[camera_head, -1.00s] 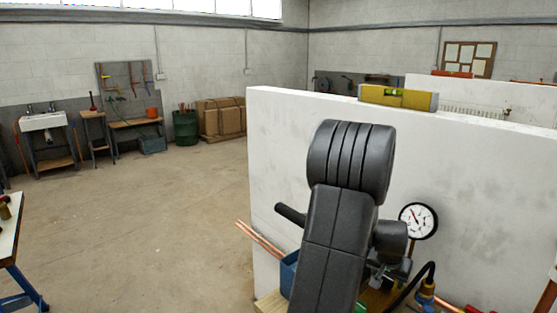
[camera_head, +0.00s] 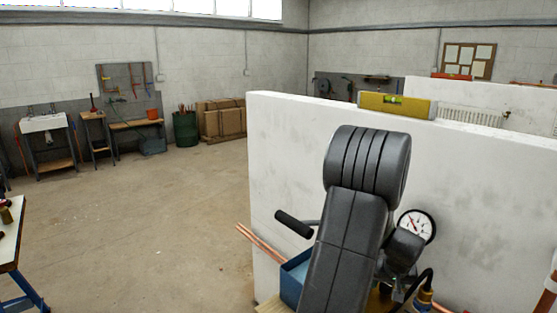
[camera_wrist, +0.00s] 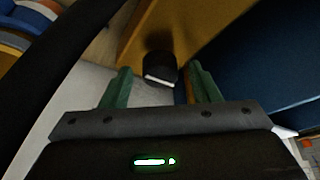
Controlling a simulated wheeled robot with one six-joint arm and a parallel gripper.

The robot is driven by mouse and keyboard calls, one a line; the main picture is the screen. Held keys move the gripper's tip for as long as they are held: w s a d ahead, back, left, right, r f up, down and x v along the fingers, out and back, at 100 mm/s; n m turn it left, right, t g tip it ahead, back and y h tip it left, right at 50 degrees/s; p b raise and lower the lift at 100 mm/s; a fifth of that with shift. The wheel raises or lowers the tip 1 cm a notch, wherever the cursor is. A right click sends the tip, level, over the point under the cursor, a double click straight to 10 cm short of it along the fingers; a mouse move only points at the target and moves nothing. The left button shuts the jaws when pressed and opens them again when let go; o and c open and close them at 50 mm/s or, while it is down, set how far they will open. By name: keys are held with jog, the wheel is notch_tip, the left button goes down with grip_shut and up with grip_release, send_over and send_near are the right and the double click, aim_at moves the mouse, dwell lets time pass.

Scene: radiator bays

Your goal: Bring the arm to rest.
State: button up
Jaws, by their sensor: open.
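My arm (camera_head: 345,240) rises in the lower middle of the head view, in front of a white partition wall. My gripper is not visible there. In the wrist view my gripper (camera_wrist: 161,68) is open, with its two green fingers apart. A dark block with a pale edge (camera_wrist: 160,70) shows in the gap between them. I cannot tell whether it touches the fingers. An ochre surface (camera_wrist: 195,25) and a dark blue surface (camera_wrist: 265,60) lie beyond.
A pressure gauge (camera_head: 416,226) stands right of my arm. A black handle (camera_head: 294,224) and a blue box (camera_head: 292,275) are left of it. A yellow level (camera_head: 397,105) rests on the partition (camera_head: 280,140). Copper pipes (camera_head: 258,246) stick out left. Open floor (camera_head: 140,230) lies left.

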jog(key=shift+n+y, duration=0.3)
jog(key=shift+n, duration=0.4)
jog(key=shift+v, duration=1.85)
jog(key=shift+a, duration=0.1)
